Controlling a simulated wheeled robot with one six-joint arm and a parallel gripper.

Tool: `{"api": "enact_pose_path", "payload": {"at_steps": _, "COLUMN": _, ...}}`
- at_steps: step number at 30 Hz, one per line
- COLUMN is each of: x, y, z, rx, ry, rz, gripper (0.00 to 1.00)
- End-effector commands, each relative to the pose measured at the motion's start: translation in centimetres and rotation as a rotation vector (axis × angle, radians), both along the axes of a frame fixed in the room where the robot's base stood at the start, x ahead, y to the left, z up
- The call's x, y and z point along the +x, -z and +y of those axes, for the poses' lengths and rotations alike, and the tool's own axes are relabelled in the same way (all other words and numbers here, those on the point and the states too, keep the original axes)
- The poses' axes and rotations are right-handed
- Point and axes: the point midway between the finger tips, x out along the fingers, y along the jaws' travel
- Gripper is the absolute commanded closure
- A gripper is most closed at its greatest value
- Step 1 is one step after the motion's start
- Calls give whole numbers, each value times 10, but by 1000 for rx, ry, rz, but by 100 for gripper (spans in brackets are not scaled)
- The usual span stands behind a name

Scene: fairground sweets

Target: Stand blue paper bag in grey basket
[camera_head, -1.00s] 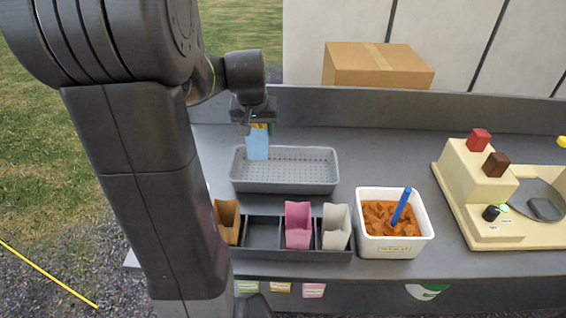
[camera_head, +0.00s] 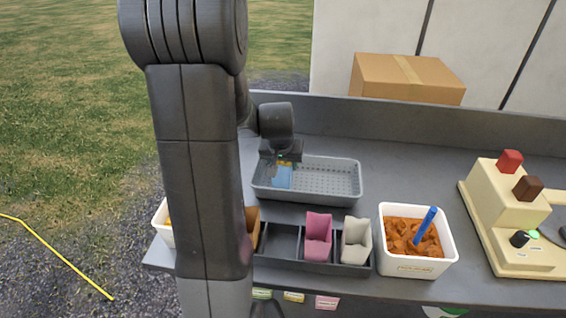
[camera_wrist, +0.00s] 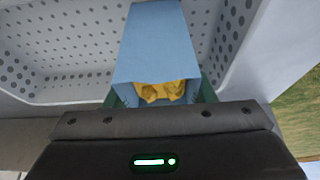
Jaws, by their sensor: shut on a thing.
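The blue paper bag (camera_head: 282,177) is held by my gripper (camera_head: 284,164) at the left end of the grey basket (camera_head: 325,202). It looks upright, with its lower part inside the basket. Whether its base touches the basket floor cannot be told. In the wrist view the blue bag (camera_wrist: 155,45) shows its side and open top, with yellow-orange pieces inside. Greenish fingers of my gripper (camera_wrist: 158,95) close on both sides of the bag. The perforated walls of the basket (camera_wrist: 50,90) surround the bag there.
In front of the basket a dark rack (camera_head: 285,240) holds a pink bag (camera_head: 318,238), a white bag (camera_head: 356,242) and a brown bag (camera_head: 252,228). A white tub (camera_head: 415,265) of orange pieces with a blue handle stands right. A cream machine (camera_head: 500,225) is farther right.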

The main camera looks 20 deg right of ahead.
Motion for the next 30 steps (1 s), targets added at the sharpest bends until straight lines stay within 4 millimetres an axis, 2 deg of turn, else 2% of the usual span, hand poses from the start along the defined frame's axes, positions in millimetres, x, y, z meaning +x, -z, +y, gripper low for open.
{"api": "enact_pose_path", "payload": {"at_steps": 5, "x": 0, "y": 4, "z": 0, "rx": 0, "ry": 0, "rz": 0, "gripper": 82}}
{"api": "enact_pose_path", "payload": {"at_steps": 6, "x": 0, "y": 3, "z": 0, "rx": 0, "ry": 0, "rz": 0, "gripper": 47}}
{"api": "enact_pose_path", "payload": {"at_steps": 9, "x": 0, "y": 3, "z": 0, "rx": 0, "ry": 0, "rz": 0, "gripper": 29}}
{"api": "enact_pose_path", "payload": {"at_steps": 17, "x": 0, "y": 2, "z": 0, "rx": 0, "ry": 0, "rz": 0, "gripper": 29}}
{"api": "enact_pose_path", "payload": {"at_steps": 22, "x": -1, "y": -5, "z": 1, "rx": -1, "ry": 1, "rz": -2, "gripper": 29}}
{"api": "enact_pose_path", "payload": {"at_steps": 30, "x": -14, "y": -46, "z": 9, "rx": -2, "ry": 1, "rz": -6, "gripper": 29}}
